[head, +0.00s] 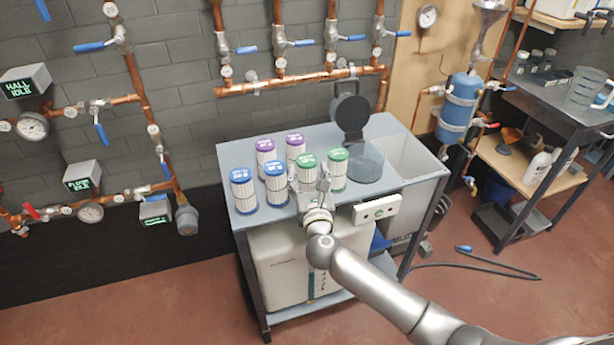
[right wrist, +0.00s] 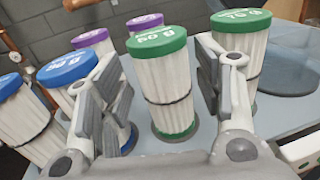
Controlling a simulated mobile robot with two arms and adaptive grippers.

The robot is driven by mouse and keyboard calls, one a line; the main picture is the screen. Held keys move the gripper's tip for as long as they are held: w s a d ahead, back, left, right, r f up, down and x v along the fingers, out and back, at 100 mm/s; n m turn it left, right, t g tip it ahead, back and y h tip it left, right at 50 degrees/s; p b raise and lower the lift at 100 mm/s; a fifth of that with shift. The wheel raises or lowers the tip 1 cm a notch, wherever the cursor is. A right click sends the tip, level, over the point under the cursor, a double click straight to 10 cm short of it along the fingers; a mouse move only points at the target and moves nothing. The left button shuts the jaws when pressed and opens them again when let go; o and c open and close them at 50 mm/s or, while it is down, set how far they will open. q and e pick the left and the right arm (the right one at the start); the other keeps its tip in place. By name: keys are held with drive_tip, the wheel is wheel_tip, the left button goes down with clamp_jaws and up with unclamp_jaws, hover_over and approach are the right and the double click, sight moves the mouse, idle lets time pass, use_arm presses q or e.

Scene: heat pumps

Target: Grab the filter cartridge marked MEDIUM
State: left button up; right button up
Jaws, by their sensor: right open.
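Several white pleated filter cartridges with coloured caps stand upright on a grey cart top. Two have blue caps, a left one (head: 243,192) and a right one (head: 276,187); two purple ones (head: 265,152) (head: 295,146) stand behind. Two are green-capped: a nearer one (head: 307,161) and one to its right (head: 338,170). Cap markings are too small or blurred for me to read MEDIUM. My right gripper (head: 309,186) is open and empty at the nearer green cartridge. In the right wrist view that cartridge (right wrist: 165,85) stands between and beyond the spread fingers (right wrist: 166,95). My left gripper is not in view.
Copper pipes (head: 300,80) run along the wall behind.

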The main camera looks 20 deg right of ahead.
sight(308, 176)
drive_tip(key=w, duration=0.3)
drive_tip(key=shift+w+d+f, duration=0.15)
drive_tip(key=shift+w+d, duration=0.15)
drive_tip(key=shift+d, duration=0.05)
drive_tip(key=c, duration=0.9)
